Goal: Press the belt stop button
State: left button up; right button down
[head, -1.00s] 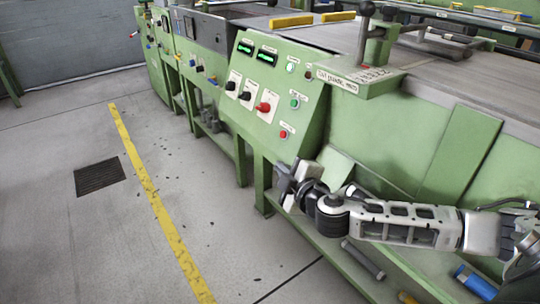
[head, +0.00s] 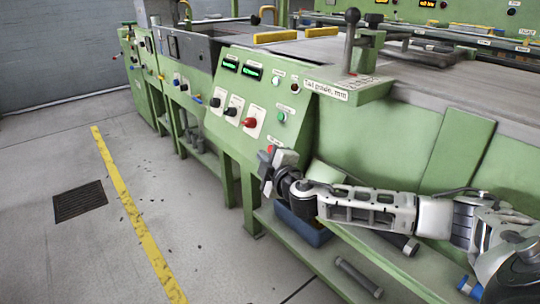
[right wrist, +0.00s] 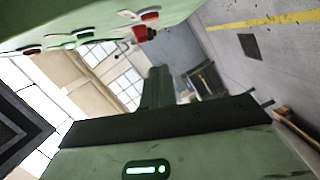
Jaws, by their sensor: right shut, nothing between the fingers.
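The green control panel (head: 262,100) stands on the machine's front and slopes toward me. Low on it is a small red button (head: 270,149), the likely stop button; its label is too small to read. A green button (head: 281,116) is above it. My right gripper (head: 270,172) is shut and empty, just below the red button in the head view and overlapping its lower edge; I cannot tell whether they touch. In the right wrist view, red and green controls show along the panel (right wrist: 115,14) at the top. My left gripper is not in view.
A larger red knob (head: 249,122) and two black knobs sit left on the panel. A lever (head: 350,40) stands on the machine top. A blue bin (head: 303,228) is on the lower shelf under my right arm.

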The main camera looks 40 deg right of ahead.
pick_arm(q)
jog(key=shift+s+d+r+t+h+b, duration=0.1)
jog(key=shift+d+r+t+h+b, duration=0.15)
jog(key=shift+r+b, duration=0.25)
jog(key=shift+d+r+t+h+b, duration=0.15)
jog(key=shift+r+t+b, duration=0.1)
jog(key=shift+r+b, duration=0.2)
pick_arm(e)
jog(key=shift+w+d+f, duration=0.3)
jog(key=shift+w+d, duration=0.3)
jog(key=shift+d, duration=0.1)
jog(key=shift+w+d+f, duration=0.35)
jog(key=shift+w+d, duration=0.3)
jog(key=shift+d, duration=0.1)
jog(key=shift+w+d+f, duration=0.3)
jog(key=shift+w+d, duration=0.3)
jog(key=shift+d, duration=0.1)
